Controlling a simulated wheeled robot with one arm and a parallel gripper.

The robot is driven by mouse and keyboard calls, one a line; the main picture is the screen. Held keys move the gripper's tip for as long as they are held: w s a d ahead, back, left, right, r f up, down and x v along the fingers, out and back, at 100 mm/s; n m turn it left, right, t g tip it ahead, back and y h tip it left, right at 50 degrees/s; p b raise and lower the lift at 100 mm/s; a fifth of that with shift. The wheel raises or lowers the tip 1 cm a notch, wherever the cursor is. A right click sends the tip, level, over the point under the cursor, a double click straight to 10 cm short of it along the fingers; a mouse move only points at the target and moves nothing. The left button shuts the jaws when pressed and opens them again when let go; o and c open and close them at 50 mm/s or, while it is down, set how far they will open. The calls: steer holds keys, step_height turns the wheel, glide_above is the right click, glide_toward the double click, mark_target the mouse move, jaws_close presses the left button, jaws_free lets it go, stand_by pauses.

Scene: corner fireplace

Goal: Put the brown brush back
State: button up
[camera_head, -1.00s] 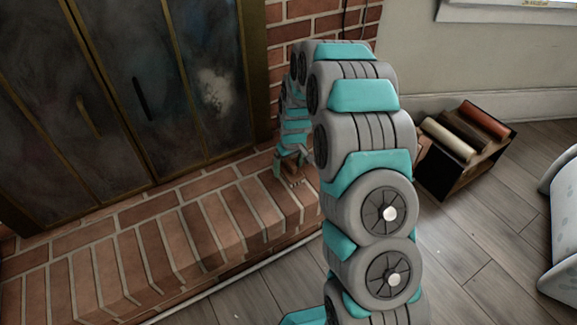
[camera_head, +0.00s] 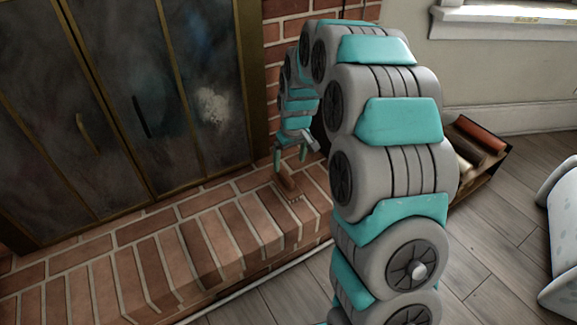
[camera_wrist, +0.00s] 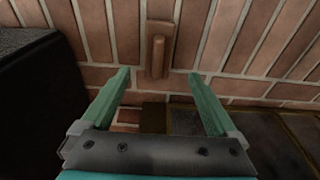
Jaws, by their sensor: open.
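The brown brush (camera_head: 287,186) lies on the brick hearth (camera_head: 215,235), near its right end. In the wrist view the brush (camera_wrist: 158,50) is a short brown bar with a wider block at its far end, lying on the bricks. My gripper (camera_head: 291,163) is open and empty, just above the brush in the head view. In the wrist view my gripper (camera_wrist: 160,74) has its two green fingers spread, and the brush lies beyond the tips, centred between them. I cannot tell the exact height of the tips over it.
Dark fireplace doors (camera_head: 140,95) stand behind the hearth. A wooden box (camera_head: 484,185) with cream, brown and reddish rolls stands on the floor at right, partly behind my arm. A black object (camera_wrist: 35,95) fills the wrist view's left side.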

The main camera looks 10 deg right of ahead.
steer(key=s+a+r+m+g, duration=0.1)
steer(key=s+r, duration=0.4)
steer(key=s, duration=0.4)
steer(key=s+r, duration=0.4)
steer(key=s, duration=0.4)
steer(key=s+r+m+g, duration=0.2)
steer(key=s, duration=2.2)
steer(key=shift+d+r+m, duration=0.25)
steer(key=shift+r+m, duration=0.05)
steer(key=shift+r, duration=0.1)
step_height(320, 180, up, 6)
steer(key=p, duration=0.5)
steer(key=shift+f, duration=0.25)
